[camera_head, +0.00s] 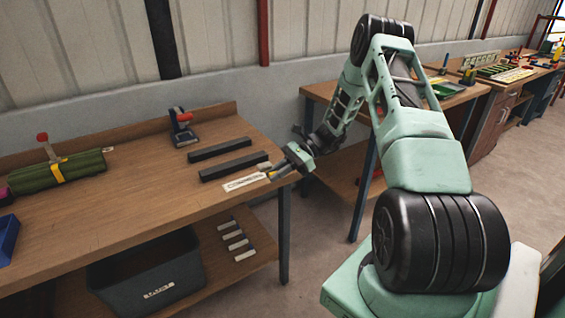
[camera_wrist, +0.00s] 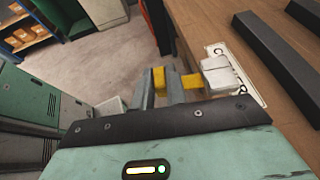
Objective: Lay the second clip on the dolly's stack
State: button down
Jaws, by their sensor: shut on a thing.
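My gripper (camera_head: 281,172) is at the right end of the wooden bench, low over its edge, beside a white lettered plate (camera_head: 244,182). In the wrist view, my gripper (camera_wrist: 172,84) is shut on a small clip (camera_wrist: 216,75), which looks pale grey with a yellow part between the fingers. The clip overlaps the lettered plate in that view; I cannot tell if it touches it. A green bundle (camera_head: 35,177) with a yellow strap lies at the left of the bench. I cannot pick out the dolly for certain.
Two dark bars (camera_head: 233,165) lie behind the plate. A red and dark blue tool (camera_head: 182,127) stands at the back. Below, a dark bin (camera_head: 146,277) and several small blocks (camera_head: 236,241) sit on the shelf. A blue bin (camera_head: 8,238) is at far left. The bench's middle front is clear.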

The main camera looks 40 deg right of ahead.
jog(key=s+a+f+m+t+h, duration=0.1)
jog(key=a+f, duration=0.4)
jog(key=a, duration=0.3)
jog(key=s+a+f+m+t, duration=0.2)
jog(key=a+f, duration=0.4)
jog(key=a, duration=0.2)
jog(key=shift+a+f+m+t+h, duration=0.15)
jog(key=shift+f+m+t+h, duration=0.15)
jog(key=shift+h, duration=0.1)
